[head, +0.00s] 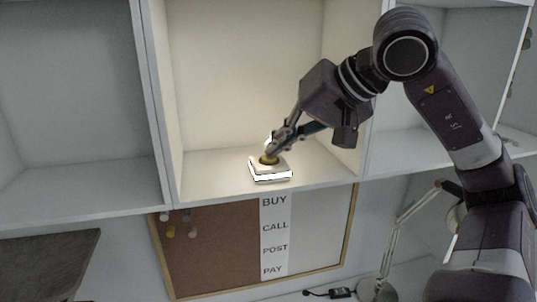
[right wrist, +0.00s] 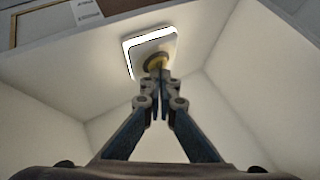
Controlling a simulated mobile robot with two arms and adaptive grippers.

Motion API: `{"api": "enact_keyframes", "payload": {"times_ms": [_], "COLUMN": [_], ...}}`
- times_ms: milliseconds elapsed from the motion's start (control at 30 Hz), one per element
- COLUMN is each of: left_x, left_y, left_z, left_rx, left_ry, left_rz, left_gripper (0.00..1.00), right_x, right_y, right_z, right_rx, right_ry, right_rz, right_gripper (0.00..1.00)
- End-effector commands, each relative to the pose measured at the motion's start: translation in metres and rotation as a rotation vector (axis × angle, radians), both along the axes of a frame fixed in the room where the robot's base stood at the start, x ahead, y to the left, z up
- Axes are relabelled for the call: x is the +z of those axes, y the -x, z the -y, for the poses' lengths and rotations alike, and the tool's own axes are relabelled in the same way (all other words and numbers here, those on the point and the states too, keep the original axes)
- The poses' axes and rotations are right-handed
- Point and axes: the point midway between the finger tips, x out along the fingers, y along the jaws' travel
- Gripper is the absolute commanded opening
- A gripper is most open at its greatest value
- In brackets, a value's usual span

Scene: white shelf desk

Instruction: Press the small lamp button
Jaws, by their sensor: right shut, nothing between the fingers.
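The small lamp (head: 271,176) is a low white square block with a glowing band around its edge. It sits on the floor of the middle shelf compartment, close to the front edge. My left gripper is not in view.
Shelf walls (head: 157,105) stand on both sides of the lit compartment. Below hangs a cork and white board (head: 210,250) with the words BUY, CALL, POST, PAY. A desk lamp (head: 403,217) stands at the lower right, near my right arm. The compartment's left side is free.

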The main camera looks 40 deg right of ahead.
Motion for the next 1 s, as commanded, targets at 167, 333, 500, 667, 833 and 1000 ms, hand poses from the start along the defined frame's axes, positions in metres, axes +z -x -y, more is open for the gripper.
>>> {"api": "enact_keyframes", "payload": {"times_ms": [167, 333, 500, 667, 833, 1000], "left_x": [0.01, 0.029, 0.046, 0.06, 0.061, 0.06], "left_y": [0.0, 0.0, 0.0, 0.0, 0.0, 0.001], "left_z": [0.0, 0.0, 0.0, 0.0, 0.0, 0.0], "left_rx": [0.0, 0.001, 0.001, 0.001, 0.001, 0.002], "left_ry": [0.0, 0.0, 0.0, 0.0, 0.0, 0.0], "left_rz": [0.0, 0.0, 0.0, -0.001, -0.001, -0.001], "left_gripper": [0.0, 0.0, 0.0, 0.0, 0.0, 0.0], "right_x": [0.011, 0.029, 0.046, 0.06, 0.061, 0.061], "right_y": [0.0, 0.0, 0.0, 0.0, 0.0, 0.0], "right_z": [0.0, 0.0, 0.0, 0.0, 0.0, 0.0], "right_rx": [-0.001, -0.001, -0.001, -0.001, 0.0, -0.001], "right_ry": [0.0, 0.0, 0.0, 0.0, 0.0, 0.0], "right_rz": [0.001, 0.002, 0.002, 0.002, 0.003, 0.002], "right_gripper": [0.0, 0.0, 0.0, 0.0, 0.0, 0.0]}}
